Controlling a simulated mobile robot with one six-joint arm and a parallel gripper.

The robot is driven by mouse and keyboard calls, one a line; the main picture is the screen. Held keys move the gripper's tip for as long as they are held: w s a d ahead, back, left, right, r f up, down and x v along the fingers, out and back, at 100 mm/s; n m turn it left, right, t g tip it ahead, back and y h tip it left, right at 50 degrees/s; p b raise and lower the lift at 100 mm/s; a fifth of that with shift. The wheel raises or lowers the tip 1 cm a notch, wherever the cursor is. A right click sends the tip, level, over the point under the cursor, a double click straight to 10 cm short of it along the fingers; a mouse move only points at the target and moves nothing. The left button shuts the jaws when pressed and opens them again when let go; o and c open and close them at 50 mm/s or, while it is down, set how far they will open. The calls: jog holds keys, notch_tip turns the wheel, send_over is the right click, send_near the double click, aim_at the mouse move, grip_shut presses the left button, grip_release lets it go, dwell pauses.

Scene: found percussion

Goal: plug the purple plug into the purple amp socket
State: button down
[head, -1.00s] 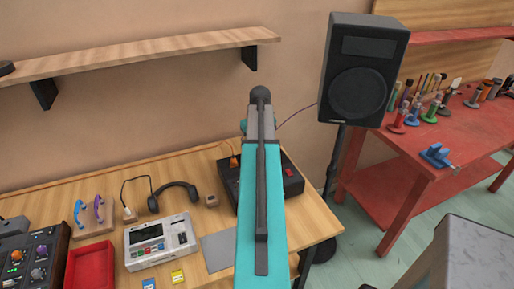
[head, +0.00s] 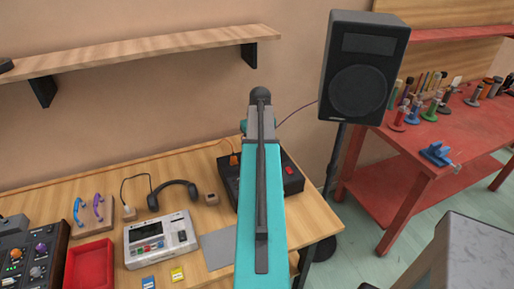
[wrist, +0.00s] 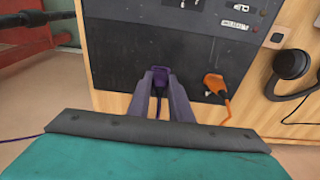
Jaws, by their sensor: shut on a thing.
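In the wrist view my gripper (wrist: 160,98) is shut on the purple plug (wrist: 160,77), which sits between the two fingertips. The plug is at the black amp (wrist: 120,50), over its dark panel. The purple socket is hidden behind the plug and fingers, so I cannot tell whether the plug is seated. A purple cable (wrist: 22,138) shows at the left. In the head view my arm hides the gripper and plug and covers the middle of the amp (head: 295,181).
An orange plug (wrist: 213,82) stands at the amp beside my gripper. Headphones (head: 174,190), a light grey device (head: 160,240) and a red tray (head: 90,265) are on the wooden table. A black speaker (head: 360,70) stands on a pole at the right.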

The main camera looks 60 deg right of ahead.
jog(key=shift+f+b, duration=0.35)
jog(key=shift+f, duration=0.45)
jog(key=c, duration=1.5)
grip_release()
jog(key=shift+r, duration=0.15)
jog(key=shift+s+a+r+b, duration=0.2)
jog(key=shift+r+b, duration=0.25)
jog(key=shift+r, duration=1.8)
jog(key=shift+s+a+r+b, duration=0.2)
jog(key=shift+r+b, duration=0.3)
jog(key=shift+r, duration=1.7)
jog(key=shift+s+a+r+b, duration=0.1)
jog(key=shift+s+r+b, duration=0.3)
jog(key=shift+r, duration=1.85)
jog(key=shift+w, duration=0.1)
